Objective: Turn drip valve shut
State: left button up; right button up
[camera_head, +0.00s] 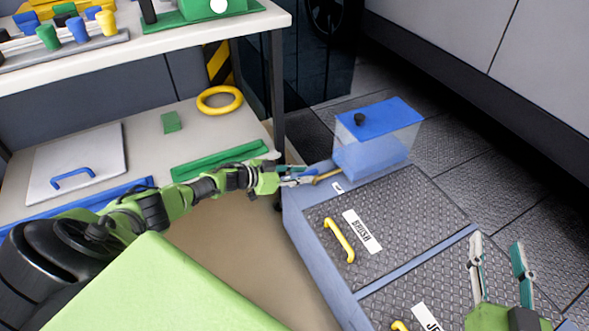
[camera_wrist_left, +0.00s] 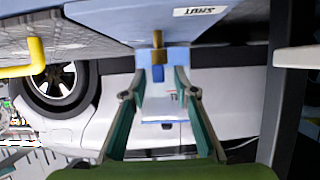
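The drip valve shows as a brass stem (camera_head: 327,175) at the low left side of the clear tank (camera_head: 372,150) with a blue lid. A blue valve handle (camera_head: 299,181) sits at its outer end. My left gripper (camera_head: 288,178) is at this handle. In the left wrist view its two fingers (camera_wrist_left: 159,78) stand apart on either side of the blue handle (camera_wrist_left: 158,58), below the brass stem (camera_wrist_left: 157,39); contact is hard to tell. A label reading SHUT (camera_wrist_left: 198,11) is above. My right gripper (camera_head: 499,268) is open and empty over the plated cover.
The tank stands on a blue-grey cabinet with tread-plate covers (camera_head: 385,223) and a yellow handle (camera_head: 340,240). At left, a bench shelf holds a yellow ring (camera_head: 219,99), a green bar (camera_head: 218,161) and a white lid (camera_head: 75,160). A dark table leg (camera_head: 277,90) stands close behind my left gripper.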

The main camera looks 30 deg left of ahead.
pick_arm(q)
jog(key=v, duration=1.2)
jog(key=shift+f, duration=0.1)
